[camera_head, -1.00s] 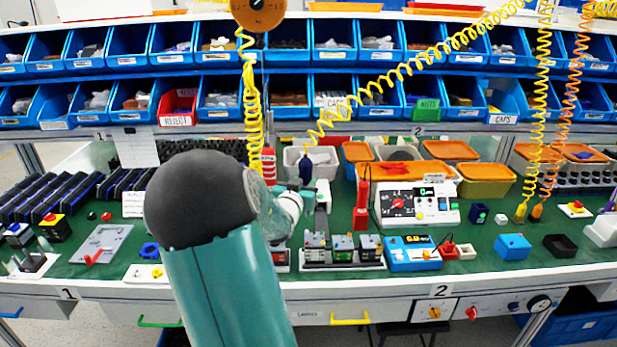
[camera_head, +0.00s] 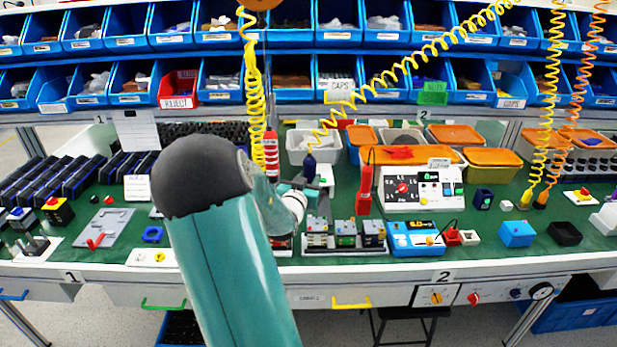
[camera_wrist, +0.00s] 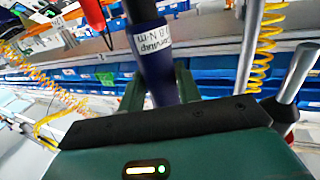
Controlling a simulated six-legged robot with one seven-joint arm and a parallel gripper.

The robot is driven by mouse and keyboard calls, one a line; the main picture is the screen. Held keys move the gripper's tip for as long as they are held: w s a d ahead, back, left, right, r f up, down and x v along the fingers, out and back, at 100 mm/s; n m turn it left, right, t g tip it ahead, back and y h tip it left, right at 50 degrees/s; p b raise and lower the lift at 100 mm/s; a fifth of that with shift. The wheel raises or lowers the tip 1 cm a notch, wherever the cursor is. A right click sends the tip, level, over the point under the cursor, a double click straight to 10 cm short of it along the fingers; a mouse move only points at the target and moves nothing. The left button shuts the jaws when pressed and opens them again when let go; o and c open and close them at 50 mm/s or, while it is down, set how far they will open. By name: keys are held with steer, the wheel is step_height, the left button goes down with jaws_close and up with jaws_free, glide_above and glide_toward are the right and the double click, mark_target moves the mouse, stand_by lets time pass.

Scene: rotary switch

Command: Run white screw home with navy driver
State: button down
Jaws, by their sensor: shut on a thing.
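The navy driver (camera_head: 309,167) hangs upright from a yellow coiled cord, above the bench behind the row of small modules. My gripper (camera_head: 304,185) is shut on it. In the wrist view the navy driver (camera_wrist: 157,72) with its white printed label stands between the two dark green fingers of my gripper (camera_wrist: 160,90). The driver's tip is not clear in either view. I cannot make out the white screw; it is too small or hidden. A rack of modules (camera_head: 344,235) with grey, blue and green tops stands just in front of my gripper.
A red upright tool (camera_head: 364,190) stands right of the gripper, near a white dial panel (camera_head: 409,188). A blue meter (camera_head: 414,239) sits right of the rack. A grey-white bin (camera_head: 313,146) is behind the driver. Yellow coiled cords (camera_head: 256,105) hang nearby.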

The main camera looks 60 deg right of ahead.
steer(key=c, duration=1.5)
jaws_free()
jaws_close()
steer(key=shift+a, duration=0.1)
